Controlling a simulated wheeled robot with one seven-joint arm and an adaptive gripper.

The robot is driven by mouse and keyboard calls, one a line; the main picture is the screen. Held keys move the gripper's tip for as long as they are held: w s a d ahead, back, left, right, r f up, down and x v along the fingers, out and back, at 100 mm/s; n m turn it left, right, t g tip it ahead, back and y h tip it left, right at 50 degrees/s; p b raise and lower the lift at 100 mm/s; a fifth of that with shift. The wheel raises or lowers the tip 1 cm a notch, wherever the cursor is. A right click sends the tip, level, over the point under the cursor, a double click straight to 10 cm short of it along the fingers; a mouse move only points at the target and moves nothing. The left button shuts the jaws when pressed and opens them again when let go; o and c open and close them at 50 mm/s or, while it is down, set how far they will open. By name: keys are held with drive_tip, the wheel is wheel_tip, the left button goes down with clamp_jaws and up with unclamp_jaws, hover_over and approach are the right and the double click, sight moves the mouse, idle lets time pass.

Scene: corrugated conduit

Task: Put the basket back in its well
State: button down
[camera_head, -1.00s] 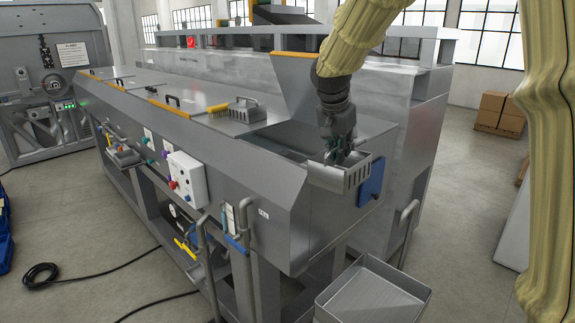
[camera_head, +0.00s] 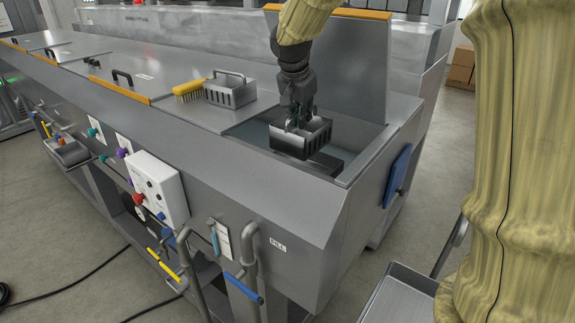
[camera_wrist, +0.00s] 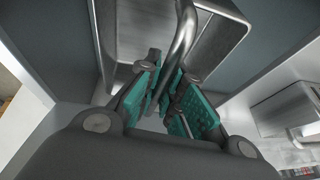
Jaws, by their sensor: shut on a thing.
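My gripper (camera_head: 299,120) points down, shut on the handle of a grey slotted metal basket (camera_head: 302,141). In the wrist view, the teal finger pads (camera_wrist: 175,100) close on the bent handle bar (camera_wrist: 181,45), with the basket (camera_wrist: 218,48) behind it. The basket hangs roughly level over the open well (camera_head: 250,131) at the right end of the long steel bench. It hides part of the opening. A dark shape (camera_head: 326,163) shows in the well below it; I cannot tell whether it is a shadow or a part. Whether the basket touches anything is unclear.
A raised lid (camera_head: 345,55) stands behind the well. A second basket (camera_head: 230,92) and a yellow brush (camera_head: 189,90) sit on the deck to the left. A control box (camera_head: 157,188) is on the front. A grey tray (camera_head: 398,300) stands at lower right.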

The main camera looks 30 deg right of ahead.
sight(301, 134)
drive_tip(key=shift+w+f, duration=0.2)
drive_tip(key=shift+f, duration=0.1)
drive_tip(key=f+p, duration=0.1)
drive_tip(key=s+f+p, duration=0.1)
drive_tip(key=shift+s+f, duration=0.2)
drive_tip(key=shift+f, duration=0.2)
drive_tip(key=shift+w+f, duration=0.2)
drive_tip(key=shift+f, duration=0.35)
drive_tip(key=shift+w+f, duration=0.2)
drive_tip(key=shift+f, duration=0.3)
drive_tip(key=shift+w+f+p, duration=0.15)
drive_tip(key=shift+f+p, duration=0.1)
drive_tip(key=shift+p, duration=0.05)
drive_tip(key=shift+f, duration=0.2)
drive_tip(key=shift+f+p, duration=0.85)
drive_tip(key=shift+f, duration=0.9)
drive_tip(key=shift+s+r, duration=0.1)
drive_tip(key=shift+s, duration=0.3)
drive_tip(key=c, duration=1.6)
unclamp_jaws()
drive_tip(key=shift+w+f, duration=0.2)
drive_tip(key=shift+o, duration=0.2)
drive_tip(key=shift+s, duration=0.1)
drive_tip(key=shift+r, duration=0.1)
drive_tip(key=shift+r, duration=0.15)
